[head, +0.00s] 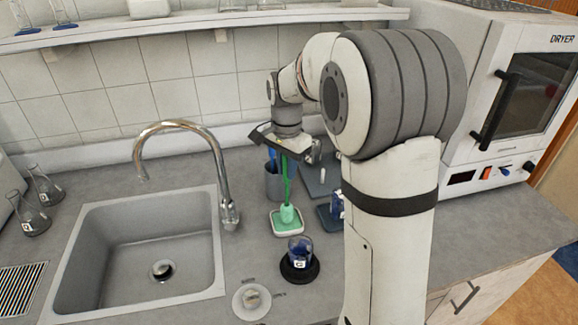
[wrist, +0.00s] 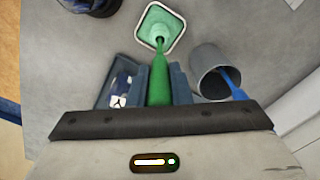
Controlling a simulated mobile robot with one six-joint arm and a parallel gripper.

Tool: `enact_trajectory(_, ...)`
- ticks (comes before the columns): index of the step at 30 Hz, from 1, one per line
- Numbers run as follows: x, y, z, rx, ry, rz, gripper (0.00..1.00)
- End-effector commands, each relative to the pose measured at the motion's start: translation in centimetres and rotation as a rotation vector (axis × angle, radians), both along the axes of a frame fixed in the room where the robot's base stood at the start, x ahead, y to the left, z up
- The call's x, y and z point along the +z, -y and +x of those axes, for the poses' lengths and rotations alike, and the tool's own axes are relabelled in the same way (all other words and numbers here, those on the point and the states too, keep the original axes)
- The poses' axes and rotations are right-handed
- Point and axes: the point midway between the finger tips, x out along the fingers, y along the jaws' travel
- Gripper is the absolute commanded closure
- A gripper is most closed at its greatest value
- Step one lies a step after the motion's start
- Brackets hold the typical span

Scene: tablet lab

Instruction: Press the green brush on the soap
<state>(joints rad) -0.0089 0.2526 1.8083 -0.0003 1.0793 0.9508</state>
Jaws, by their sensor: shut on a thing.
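My gripper (head: 288,146) points down and is shut on the green brush (head: 287,180). The handle stands roughly upright between the two fingers, and the pale green brush head is at the bottom. In the wrist view my gripper (wrist: 159,72) holds the handle of the brush (wrist: 159,86). The brush head is over the green soap (head: 277,222) in a small white-rimmed square dish. The soap also shows in the wrist view (wrist: 155,18), partly covered by the brush head. I cannot tell whether the bristles touch the soap.
A grey cup (head: 273,184) with a blue-handled brush stands just behind the dish. A blue object on a dark holder (head: 330,214) is to the right. A dark-based jar (head: 299,262) stands in front. The sink (head: 75,255) and tap (head: 221,180) are left, the dryer (head: 520,95) right.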

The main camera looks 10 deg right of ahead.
Motion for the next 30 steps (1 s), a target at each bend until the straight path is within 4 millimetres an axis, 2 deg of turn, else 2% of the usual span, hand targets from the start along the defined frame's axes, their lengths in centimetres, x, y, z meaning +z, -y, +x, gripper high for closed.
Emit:
enact_trajectory(11,0.3,0.0,-0.1,0.001,-0.004,0.000,1.00)
enact_trajectory(30,5.6,-0.1,0.0,0.001,-0.001,-0.001,1.00)
